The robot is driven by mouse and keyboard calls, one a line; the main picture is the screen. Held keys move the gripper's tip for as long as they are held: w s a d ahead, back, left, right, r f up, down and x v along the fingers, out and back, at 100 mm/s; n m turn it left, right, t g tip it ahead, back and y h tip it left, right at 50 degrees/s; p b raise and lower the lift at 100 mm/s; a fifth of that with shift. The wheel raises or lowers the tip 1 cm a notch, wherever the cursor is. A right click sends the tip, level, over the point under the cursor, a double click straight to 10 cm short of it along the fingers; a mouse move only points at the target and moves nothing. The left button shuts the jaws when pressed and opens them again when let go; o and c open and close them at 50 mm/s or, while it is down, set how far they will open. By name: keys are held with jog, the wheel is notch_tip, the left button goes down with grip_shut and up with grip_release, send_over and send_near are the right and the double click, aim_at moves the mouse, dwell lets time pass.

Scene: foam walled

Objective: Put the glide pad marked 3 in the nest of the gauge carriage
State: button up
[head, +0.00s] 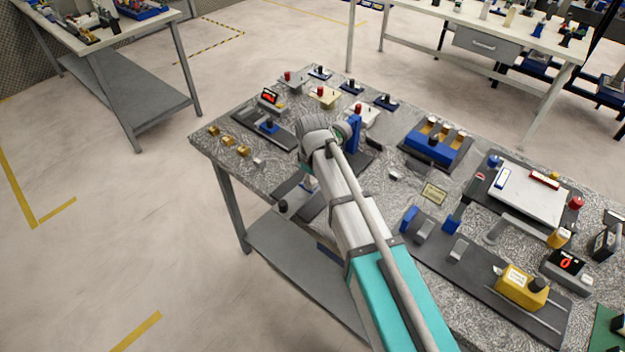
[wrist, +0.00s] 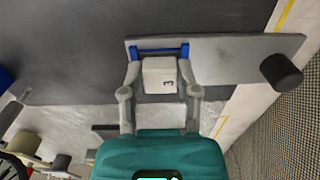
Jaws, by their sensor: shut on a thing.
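The glide pad (wrist: 158,78) is a pale grey-white block with a dark 3 on its face. My gripper (wrist: 160,72) is shut on it, one finger on each side, in the wrist view. Just beyond the pad is a blue bracket (wrist: 160,50) on a grey plate (wrist: 232,56) with a black knob (wrist: 281,73) at its right end; this looks like the gauge carriage and its nest. The pad overlaps the bracket's near side in the picture; I cannot tell whether they touch.
The bench (head: 222,163) is crowded. Brass blocks (head: 228,141) lie at its left end. A blue block fixture (head: 432,145) stands right of my arm, and a yellow block (head: 520,287) sits on a rail further right. Open floor lies beyond the bench's left edge.

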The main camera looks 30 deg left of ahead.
aim_at(313, 181)
jog(key=o, duration=1)
jog(key=shift+r, duration=0.25)
notch_tip(313, 181, up, 13)
jog(key=p, duration=1.3)
jog(key=shift+f, duration=0.1)
jog(key=shift+d, duration=0.1)
dwell(0.3)
